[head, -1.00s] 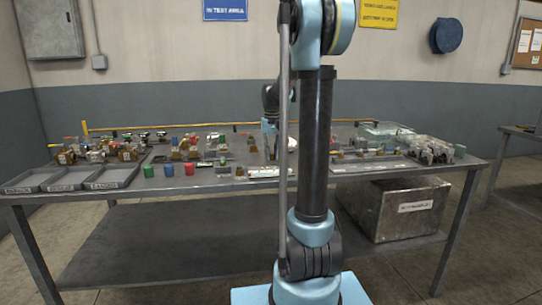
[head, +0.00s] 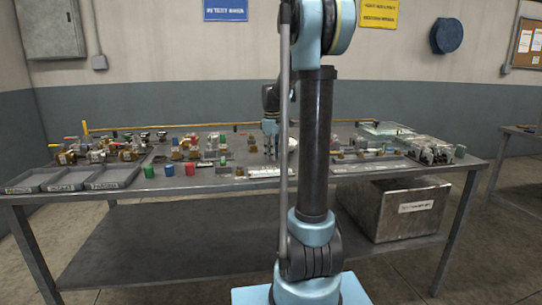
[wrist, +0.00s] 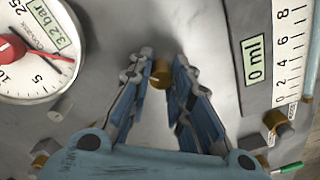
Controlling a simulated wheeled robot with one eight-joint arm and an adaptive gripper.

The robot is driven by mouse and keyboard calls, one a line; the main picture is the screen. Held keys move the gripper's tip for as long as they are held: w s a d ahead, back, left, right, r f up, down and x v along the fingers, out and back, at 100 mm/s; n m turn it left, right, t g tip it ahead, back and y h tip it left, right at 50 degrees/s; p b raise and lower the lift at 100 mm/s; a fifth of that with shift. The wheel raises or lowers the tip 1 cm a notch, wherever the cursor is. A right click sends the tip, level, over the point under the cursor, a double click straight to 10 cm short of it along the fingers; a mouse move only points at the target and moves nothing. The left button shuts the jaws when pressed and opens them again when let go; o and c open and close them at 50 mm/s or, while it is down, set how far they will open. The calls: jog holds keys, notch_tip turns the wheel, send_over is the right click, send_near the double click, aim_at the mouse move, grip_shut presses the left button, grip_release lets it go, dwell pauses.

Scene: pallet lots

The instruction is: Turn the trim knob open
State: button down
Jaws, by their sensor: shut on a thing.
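The trim knob (wrist: 160,74) is a small brass-coloured piece at the top middle of the wrist view. The two fingers of my gripper (wrist: 161,82) are closed on it, one on each side. Its marking and how far it is turned cannot be read. A round dial gauge (wrist: 32,45) with a red pointer and a "3.2 bar" display is at the left. In the head view my gripper (head: 270,148) is low over the middle of the bench, small and partly hidden by my arm.
The bench (head: 215,185) carries several small valves and fittings at the left and a clear-topped box (head: 430,150) at the right. Grey trays (head: 68,190) lie at the front left. A green-tipped part (wrist: 290,168) shows at the lower right of the wrist view.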

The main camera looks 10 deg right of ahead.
jog(key=shift+w+r+n, duration=0.1)
jog(key=shift+w+n, duration=0.05)
jog(key=shift+n, duration=2.15)
jog(key=c, duration=1.4)
grip_release()
jog(key=shift+c, duration=0.2)
notch_tip(320, 180, up, 12)
